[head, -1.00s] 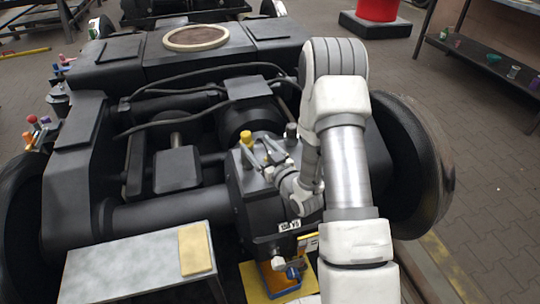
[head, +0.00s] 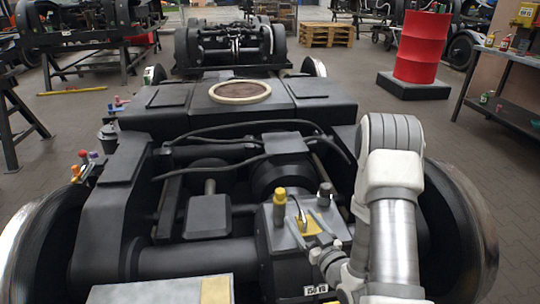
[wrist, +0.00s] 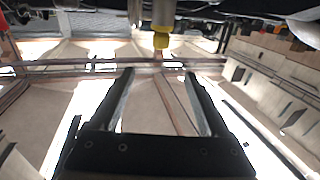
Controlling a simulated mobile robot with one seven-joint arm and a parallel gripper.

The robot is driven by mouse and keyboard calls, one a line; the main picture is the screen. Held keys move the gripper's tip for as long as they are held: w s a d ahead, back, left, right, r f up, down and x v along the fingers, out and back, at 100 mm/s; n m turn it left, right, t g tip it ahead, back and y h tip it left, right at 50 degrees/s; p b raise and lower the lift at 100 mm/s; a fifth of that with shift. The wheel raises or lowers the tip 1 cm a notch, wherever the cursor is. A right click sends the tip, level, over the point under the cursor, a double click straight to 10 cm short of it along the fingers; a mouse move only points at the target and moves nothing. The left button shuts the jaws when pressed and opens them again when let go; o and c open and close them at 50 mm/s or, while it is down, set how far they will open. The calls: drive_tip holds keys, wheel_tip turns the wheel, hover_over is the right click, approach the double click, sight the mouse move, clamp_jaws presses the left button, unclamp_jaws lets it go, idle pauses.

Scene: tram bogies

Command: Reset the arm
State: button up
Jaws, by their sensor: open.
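My arm reaches up the right side of the head view over the dark bogie (head: 215,160). My gripper (head: 302,222) is open near the top of a grey box (head: 268,235) on the bogie. In the wrist view my gripper (wrist: 158,80) has its two fingers spread, with nothing between them. A yellow-topped fitting (head: 279,202) stands on the box, left of the fingers. A yellow-tipped fitting also shows beyond the fingers in the wrist view (wrist: 161,40). A dark fitting (head: 325,195) stands on the box's right side.
Wheels flank the bogie, with the right wheel (head: 460,235) close to my arm. A pale slab (head: 160,292) lies at the front. A red drum (head: 421,48) and a workbench (head: 510,85) stand at the back right. Open paved floor (head: 400,115) lies between.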

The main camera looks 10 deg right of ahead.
wheel_tip(320, 180, up, 13)
drive_tip(key=d+g+h, duration=0.2)
drive_tip(key=g+h, duration=0.3)
drive_tip(key=g, duration=0.1)
drive_tip(key=s+a+r+m+g, duration=0.1)
drive_tip(key=s+a+r+g, duration=0.15)
drive_tip(key=s, duration=0.55)
drive_tip(key=s+a+r+m+g, duration=0.1)
drive_tip(key=s+r, duration=0.2)
drive_tip(key=s, duration=0.5)
drive_tip(key=s+a+r+m+g, duration=0.1)
drive_tip(key=s+a+r+g, duration=0.15)
drive_tip(key=s, duration=0.55)
wheel_tip(320, 180, up, 26)
drive_tip(key=p, duration=2.5)
drive_tip(key=shift+s+d+f, duration=0.15)
drive_tip(key=shift+s+f, duration=0.1)
